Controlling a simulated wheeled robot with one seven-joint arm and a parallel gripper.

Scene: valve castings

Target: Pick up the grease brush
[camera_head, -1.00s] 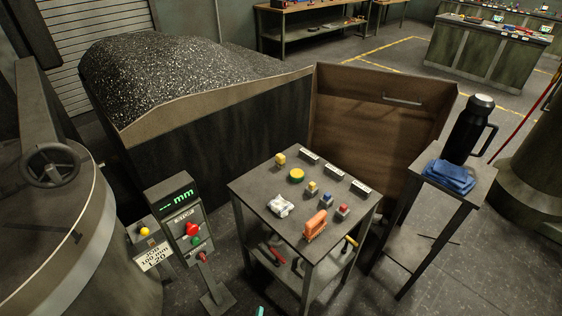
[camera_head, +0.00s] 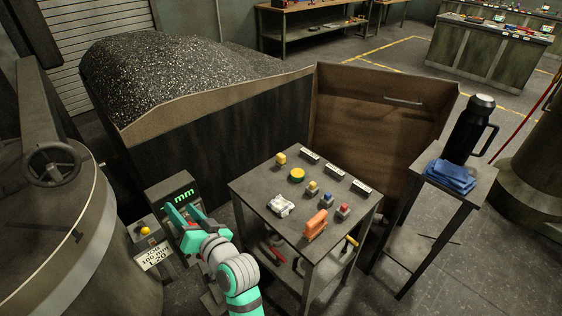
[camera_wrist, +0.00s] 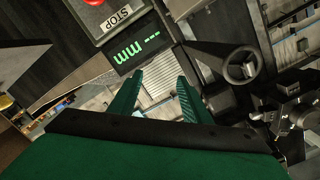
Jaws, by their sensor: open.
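I cannot tell for sure which thing is the grease brush. On the lower shelf of the small metal table lie a red-handled tool (camera_head: 279,259) and a yellow-handled tool (camera_head: 351,243), both partly hidden by the table top and too small to identify. My gripper (camera_head: 178,216) is in front of the control post, left of the table and well apart from both tools. In the wrist view my gripper (camera_wrist: 160,90) is open with nothing between its green fingers.
The table top (camera_head: 258,180) holds an orange block (camera_head: 315,225), a crumpled white cloth (camera_head: 281,205), a yellow-green disc (camera_head: 297,175) and several small coloured blocks. The control post display (camera_head: 184,197) stands close to my gripper. A side stand holds blue cloths (camera_head: 450,175) and a black flask (camera_head: 472,128).

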